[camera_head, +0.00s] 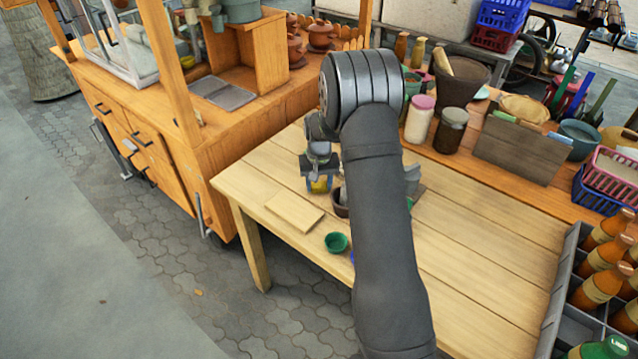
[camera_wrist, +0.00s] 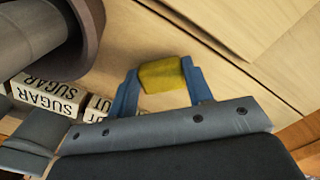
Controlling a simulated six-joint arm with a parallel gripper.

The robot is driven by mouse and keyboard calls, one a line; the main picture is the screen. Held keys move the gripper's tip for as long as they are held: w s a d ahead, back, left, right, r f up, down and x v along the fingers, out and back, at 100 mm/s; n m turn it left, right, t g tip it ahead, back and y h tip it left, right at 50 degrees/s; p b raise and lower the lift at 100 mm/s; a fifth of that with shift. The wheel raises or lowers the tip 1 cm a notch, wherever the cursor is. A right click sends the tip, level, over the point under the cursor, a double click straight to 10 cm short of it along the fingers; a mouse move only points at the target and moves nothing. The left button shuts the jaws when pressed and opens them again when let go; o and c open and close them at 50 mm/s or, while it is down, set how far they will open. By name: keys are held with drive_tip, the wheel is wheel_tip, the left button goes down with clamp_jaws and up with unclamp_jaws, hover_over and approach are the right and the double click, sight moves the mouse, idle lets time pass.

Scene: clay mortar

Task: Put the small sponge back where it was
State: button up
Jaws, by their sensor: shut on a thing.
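The small sponge (camera_wrist: 163,75) is yellow and sits between the two blue fingers of my gripper (camera_wrist: 160,88) in the wrist view. My gripper is shut on it. In the head view the sponge (camera_head: 319,185) shows as a small yellow patch under my gripper (camera_head: 319,182), over the left part of the wooden table (camera_head: 470,250). I cannot tell whether the sponge touches the table.
A thin wooden board (camera_head: 295,211) lies left of the gripper, and a small green bowl (camera_head: 336,242) stands nearer the front edge. Jars (camera_head: 419,118) and a bottle crate (camera_head: 565,320) stand to the right.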

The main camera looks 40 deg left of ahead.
drive_tip(key=shift+f, duration=0.1)
drive_tip(key=o, duration=0.9)
drive_tip(key=shift+o, duration=0.2)
wheel_tip(320, 180, up, 12)
drive_tip(key=shift+r, duration=0.2)
hover_over(319, 186)
drive_tip(key=shift+f, duration=4.2)
